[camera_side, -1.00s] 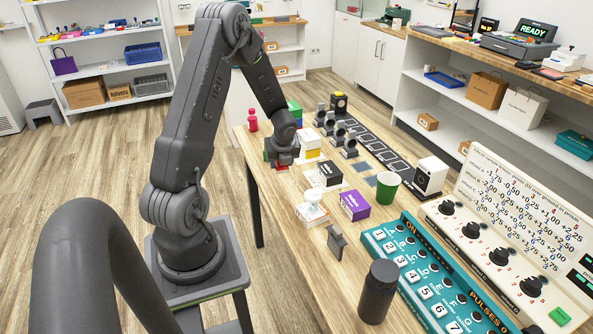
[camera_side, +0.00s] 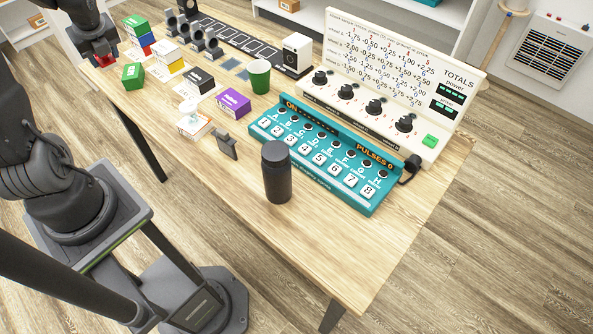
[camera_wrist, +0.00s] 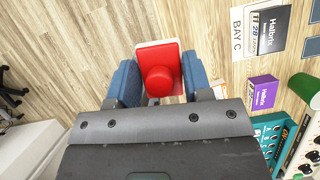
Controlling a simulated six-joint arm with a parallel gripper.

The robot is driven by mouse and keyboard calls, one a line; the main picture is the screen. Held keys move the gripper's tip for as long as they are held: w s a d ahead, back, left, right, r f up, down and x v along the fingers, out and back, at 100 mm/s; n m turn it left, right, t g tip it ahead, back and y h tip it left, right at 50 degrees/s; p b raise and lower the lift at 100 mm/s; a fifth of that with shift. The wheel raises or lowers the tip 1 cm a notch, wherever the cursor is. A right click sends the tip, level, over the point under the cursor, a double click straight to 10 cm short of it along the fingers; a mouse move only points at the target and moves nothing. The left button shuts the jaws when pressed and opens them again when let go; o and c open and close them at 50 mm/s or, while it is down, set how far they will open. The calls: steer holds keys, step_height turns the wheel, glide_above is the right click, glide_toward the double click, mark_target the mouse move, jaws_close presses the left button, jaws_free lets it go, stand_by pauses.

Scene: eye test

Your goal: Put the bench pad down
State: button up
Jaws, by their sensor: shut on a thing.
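My gripper (camera_side: 103,62) is at the far left end of the table. In the wrist view, my gripper's blue fingers (camera_wrist: 158,85) are shut on a red knobbed block (camera_wrist: 158,52), one finger on each side. It has a flat red top, a pale edge and a round red knob. A bit of its red (camera_side: 106,60) shows under my gripper in the side view. I cannot tell by its look whether it is the bench pad, nor whether it touches the table; its underside is hidden.
A green box (camera_side: 132,77) lies close to my gripper's right. Beyond stand a white and yellow box (camera_side: 168,68), a black box (camera_side: 199,82), a purple box (camera_side: 235,103) and a green cup (camera_side: 259,77). A dark bottle (camera_side: 276,175) stands nearer. The front right tabletop (camera_side: 345,235) is clear.

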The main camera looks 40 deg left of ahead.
step_height(320, 180, up, 4)
steer(key=shift+w+f, duration=0.1)
steer(key=shift+f, duration=0.15)
steer(key=w+d+m+t+h, duration=0.1)
steer(key=w+d+m, duration=0.2)
steer(key=w+d, duration=0.65)
steer(key=w+d+m+t, duration=0.1)
steer(key=w+d+m, duration=0.45)
steer(key=d, duration=0.75)
steer(key=m+t+h, duration=0.2)
steer(key=m+h, duration=0.2)
steer(key=m, duration=0.4)
glide_above(322, 220)
steer(key=s, duration=0.1)
step_height(322, 220, down, 18)
steer(key=shift+s+r, duration=0.15)
steer(key=shift+f, duration=2.25)
